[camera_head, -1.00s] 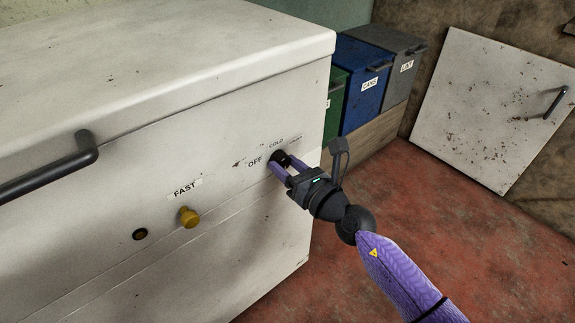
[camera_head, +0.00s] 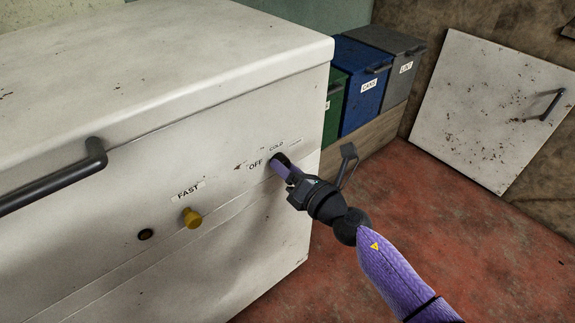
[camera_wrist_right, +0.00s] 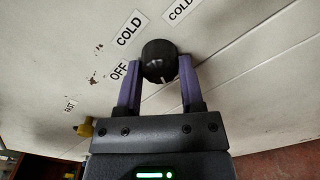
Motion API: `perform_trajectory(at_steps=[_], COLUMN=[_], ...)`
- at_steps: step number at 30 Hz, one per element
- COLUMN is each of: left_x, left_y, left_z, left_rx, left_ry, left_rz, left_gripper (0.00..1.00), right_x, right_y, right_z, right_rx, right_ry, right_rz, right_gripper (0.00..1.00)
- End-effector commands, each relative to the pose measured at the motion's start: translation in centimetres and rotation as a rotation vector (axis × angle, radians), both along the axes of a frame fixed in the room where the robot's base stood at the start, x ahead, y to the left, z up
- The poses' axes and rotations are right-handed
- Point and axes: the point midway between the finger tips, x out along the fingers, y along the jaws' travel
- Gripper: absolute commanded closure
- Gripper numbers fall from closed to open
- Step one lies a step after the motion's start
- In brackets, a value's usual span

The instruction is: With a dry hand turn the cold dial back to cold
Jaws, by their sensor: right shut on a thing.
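The cold dial (camera_head: 281,158) is a round black knob on the front of a white chest freezer (camera_head: 250,215). It also shows in the right wrist view (camera_wrist_right: 160,58). Labels OFF (camera_head: 256,165) and COLD (camera_head: 277,147) sit around it, with another label to the right. My right gripper (camera_wrist_right: 160,74) is shut on the dial, with a purple finger on either side of it. The dial has pale marks on its face; I cannot tell which label it points to. My left gripper is not in view.
A yellow knob (camera_head: 192,218) under a FAST label and a dark round fitting (camera_head: 145,235) sit left of the dial. A black handle (camera_head: 60,182) juts from the freezer. Blue (camera_head: 361,82) and grey (camera_head: 392,65) bins stand behind. Red floor (camera_head: 440,225) is clear at right.

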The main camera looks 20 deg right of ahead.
Motion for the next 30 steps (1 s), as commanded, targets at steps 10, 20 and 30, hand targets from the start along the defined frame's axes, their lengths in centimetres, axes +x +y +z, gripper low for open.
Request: perform_trajectory(at_steps=[10, 20, 30], left_x=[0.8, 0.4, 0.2], left_y=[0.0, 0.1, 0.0], left_z=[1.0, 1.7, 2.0], left_rx=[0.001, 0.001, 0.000], left_ry=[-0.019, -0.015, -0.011], left_rz=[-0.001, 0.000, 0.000], left_gripper=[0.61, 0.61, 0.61], right_x=[0.0, 0.0, 0.0], right_y=[0.0, 0.0, 0.0], right_z=[0.2, 0.1, 0.0], right_rx=[0.285, 0.465, 0.535], right_ry=[0.104, 0.170, 0.196], right_rz=[-0.001, -0.002, -0.001], right_gripper=[1.00, 1.00, 1.00])
